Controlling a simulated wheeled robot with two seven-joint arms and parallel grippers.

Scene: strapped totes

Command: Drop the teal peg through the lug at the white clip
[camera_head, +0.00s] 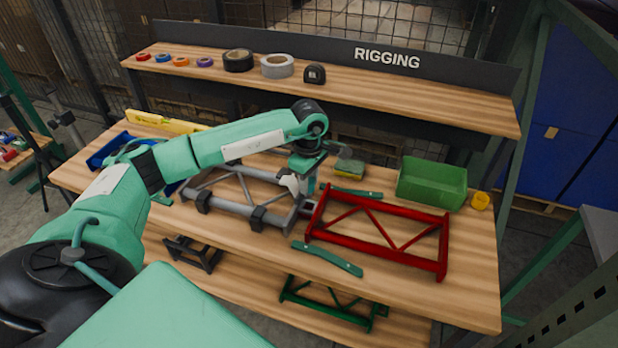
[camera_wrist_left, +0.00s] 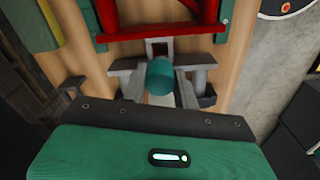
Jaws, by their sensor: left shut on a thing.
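My left gripper (camera_head: 303,187) points down above the joint between the grey frame and the red frame. It is shut on the teal peg, whose round end shows between the fingers in the left wrist view (camera_wrist_left: 160,77). A lug with a dark square opening (camera_wrist_left: 158,47) is just beyond the peg in that view, against the red frame (camera_wrist_left: 175,32). The peg appears apart from the opening. The grey frame (camera_head: 232,207) lies left of the red frame (camera_head: 378,262). I cannot make out the white clip with certainty. My right gripper is not in view.
Flat teal bars (camera_head: 327,258) lie near the red frame. Tapes (camera_head: 277,66) line the raised shelf. The right front of the bench is clear.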

